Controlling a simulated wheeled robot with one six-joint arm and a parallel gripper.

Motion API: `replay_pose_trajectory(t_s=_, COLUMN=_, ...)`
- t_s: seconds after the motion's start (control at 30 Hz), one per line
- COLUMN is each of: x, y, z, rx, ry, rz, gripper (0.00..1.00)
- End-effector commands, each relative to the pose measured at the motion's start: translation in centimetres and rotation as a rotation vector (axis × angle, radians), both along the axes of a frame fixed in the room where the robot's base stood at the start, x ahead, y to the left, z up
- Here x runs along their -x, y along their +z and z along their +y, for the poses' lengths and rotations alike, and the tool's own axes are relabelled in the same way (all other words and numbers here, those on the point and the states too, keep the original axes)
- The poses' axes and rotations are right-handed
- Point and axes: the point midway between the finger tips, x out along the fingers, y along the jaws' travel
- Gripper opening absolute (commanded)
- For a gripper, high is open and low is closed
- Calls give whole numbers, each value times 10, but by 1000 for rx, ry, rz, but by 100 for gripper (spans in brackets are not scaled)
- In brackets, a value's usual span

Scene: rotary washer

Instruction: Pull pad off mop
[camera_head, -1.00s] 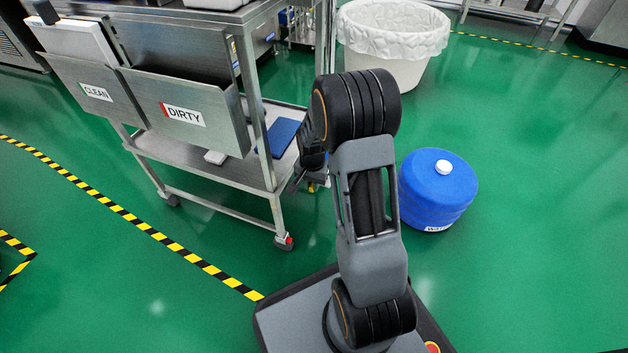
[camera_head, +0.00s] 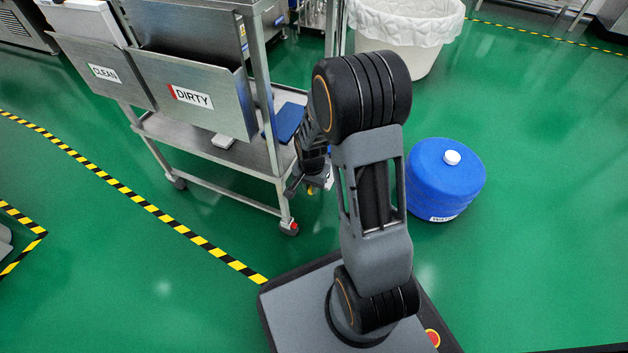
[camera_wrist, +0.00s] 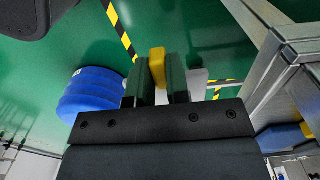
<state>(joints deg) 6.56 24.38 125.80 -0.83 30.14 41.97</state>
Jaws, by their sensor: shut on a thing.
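My gripper (camera_wrist: 158,85) is shut on a small yellow piece (camera_wrist: 157,66), which sticks out between its two fingers. In the head view my gripper is mostly hidden by my arm, beside the cart; a bit of yellow (camera_head: 311,189) shows there. A pale flat piece (camera_wrist: 197,82) shows just behind the right finger in the wrist view; I cannot tell if it joins the yellow piece. No mop handle can be made out.
The metal cart (camera_head: 277,195) stands close left of my gripper, its post near the fingers in the wrist view (camera_wrist: 262,85). It carries bins marked CLEAN (camera_head: 98,72) and DIRTY (camera_head: 190,97). A blue jug (camera_head: 445,180) stands right. A lined white bin (camera_head: 410,45) stands behind. Green floor is open at right.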

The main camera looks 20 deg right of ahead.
Motion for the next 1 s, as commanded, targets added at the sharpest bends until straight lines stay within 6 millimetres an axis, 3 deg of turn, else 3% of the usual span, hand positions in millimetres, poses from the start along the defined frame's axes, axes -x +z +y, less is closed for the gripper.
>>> replay_pose_trajectory(t_s=0.5, x=18, y=-5, z=20, rx=0, ry=1, rz=0, gripper=1)
replay_pose_trajectory(t_s=1.0, x=22, y=-6, z=23, rx=0, ry=2, rz=4, gripper=1)
